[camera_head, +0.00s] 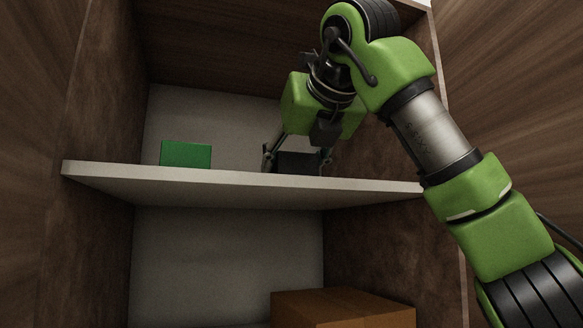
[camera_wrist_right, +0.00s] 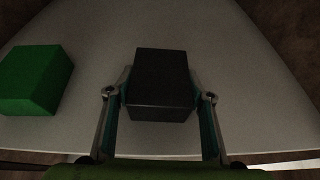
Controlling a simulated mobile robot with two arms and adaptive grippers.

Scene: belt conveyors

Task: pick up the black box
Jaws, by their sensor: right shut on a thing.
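The black box (camera_head: 298,161) is at the right part of the white shelf in the head view, partly hidden by my right gripper. My right gripper (camera_head: 298,165) reaches down from above with one finger on each side of the box. In the right wrist view the black box (camera_wrist_right: 161,84) sits between the two fingers of the right gripper (camera_wrist_right: 160,100), which are shut on its sides. I cannot tell whether the box touches the shelf or is slightly above it. My left gripper is not in view.
A green box (camera_head: 186,154) stands on the same white shelf (camera_head: 240,180), to the left of the black box; it also shows in the wrist view (camera_wrist_right: 36,79). Brown wooden walls close in the shelf at both sides. A brown box (camera_head: 345,308) is in the compartment below.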

